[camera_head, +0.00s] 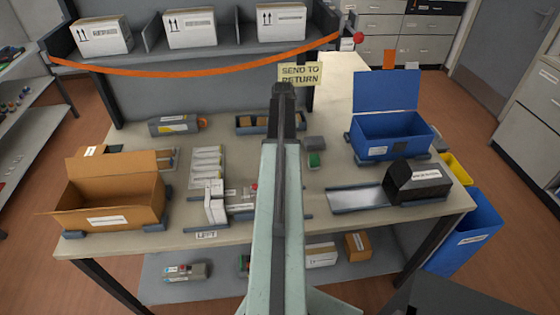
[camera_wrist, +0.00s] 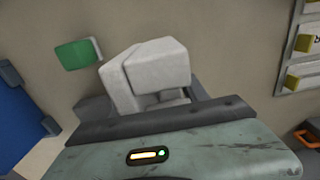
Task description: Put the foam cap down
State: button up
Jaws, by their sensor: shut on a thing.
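The foam cap (camera_wrist: 158,66) is a pale grey, blocky piece in the upper middle of the wrist view. My gripper (camera_wrist: 150,92) is shut on it. The jaws are largely hidden behind the cap and my wrist. The cap appears over the beige bench top; I cannot tell whether it touches it. In the head view my arm hides the gripper. A grey block (camera_head: 315,143) shows just right of my arm there; I cannot tell if it is the held cap.
A green block (camera_wrist: 76,55) lies near the cap. An open carton (camera_head: 112,200) and white upright pieces (camera_head: 214,203) stand left on the bench. A blue open box (camera_head: 390,135), a metal plate (camera_head: 356,199) and a black cartridge box (camera_head: 420,183) are right.

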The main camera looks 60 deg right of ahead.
notch_tip(320, 180, down, 4)
jog(key=b, duration=0.4)
jog(key=shift+r, duration=0.25)
jog(key=shift+f, duration=0.15)
jog(key=o, duration=1.3)
